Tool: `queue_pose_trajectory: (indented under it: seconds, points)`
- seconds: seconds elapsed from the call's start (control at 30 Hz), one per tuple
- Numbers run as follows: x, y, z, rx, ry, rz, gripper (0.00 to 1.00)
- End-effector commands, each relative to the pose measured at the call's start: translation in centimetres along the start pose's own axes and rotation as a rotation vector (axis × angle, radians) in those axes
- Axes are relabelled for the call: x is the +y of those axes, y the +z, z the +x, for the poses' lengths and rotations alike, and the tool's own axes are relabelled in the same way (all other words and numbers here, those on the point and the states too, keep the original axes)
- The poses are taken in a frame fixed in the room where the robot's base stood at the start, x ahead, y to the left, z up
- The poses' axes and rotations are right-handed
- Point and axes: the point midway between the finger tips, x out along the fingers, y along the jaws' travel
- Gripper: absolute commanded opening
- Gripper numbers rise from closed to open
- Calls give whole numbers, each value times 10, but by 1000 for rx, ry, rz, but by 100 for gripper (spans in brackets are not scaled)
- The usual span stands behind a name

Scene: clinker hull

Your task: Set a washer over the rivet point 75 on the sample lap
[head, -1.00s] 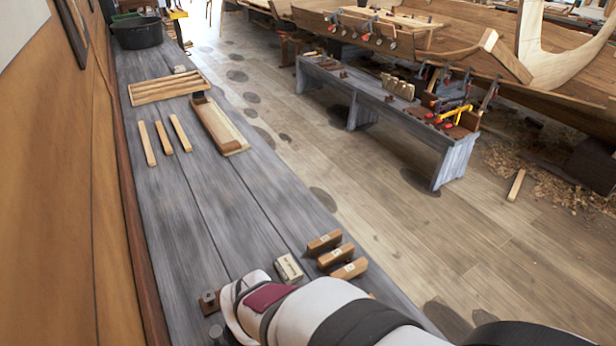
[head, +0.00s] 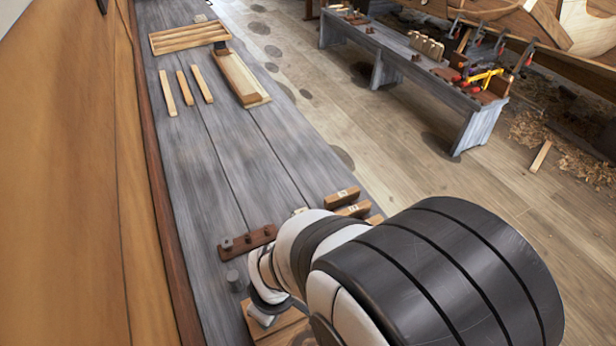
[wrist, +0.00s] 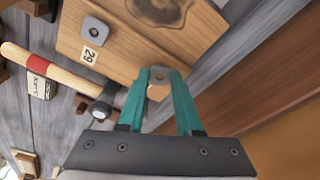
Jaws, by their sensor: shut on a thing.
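The sample lap, a light wooden board (wrist: 195,45), fills the upper middle of the wrist view; part of it shows under my arm in the head view (head: 265,328). A squarish grey washer (wrist: 95,30) lies on it beside a label reading 29 (wrist: 89,54). No label 75 is readable. In the head view my arm hides the gripper.
A hammer (wrist: 55,72) with a red band lies left of the board in the wrist view, by a small lettered block (wrist: 42,87). The bench's middle is clear.

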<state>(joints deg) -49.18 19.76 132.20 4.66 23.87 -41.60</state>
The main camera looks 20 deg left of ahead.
Motion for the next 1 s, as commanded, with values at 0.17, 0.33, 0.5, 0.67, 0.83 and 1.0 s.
queue_pose_trajectory:
  seconds: [0.17,0.33,0.5,0.67,0.83,1.0]
  points:
    - [0,1,7,-1,0,-1,0]
    - [0,1,7,0,0,0,0]
    - [0,1,7,0,0,0,0]
    - [0,1,9,0,0,0,0]
    - [0,2,13,0,0,0,0]
    - [0,2,14,0,0,0,37]
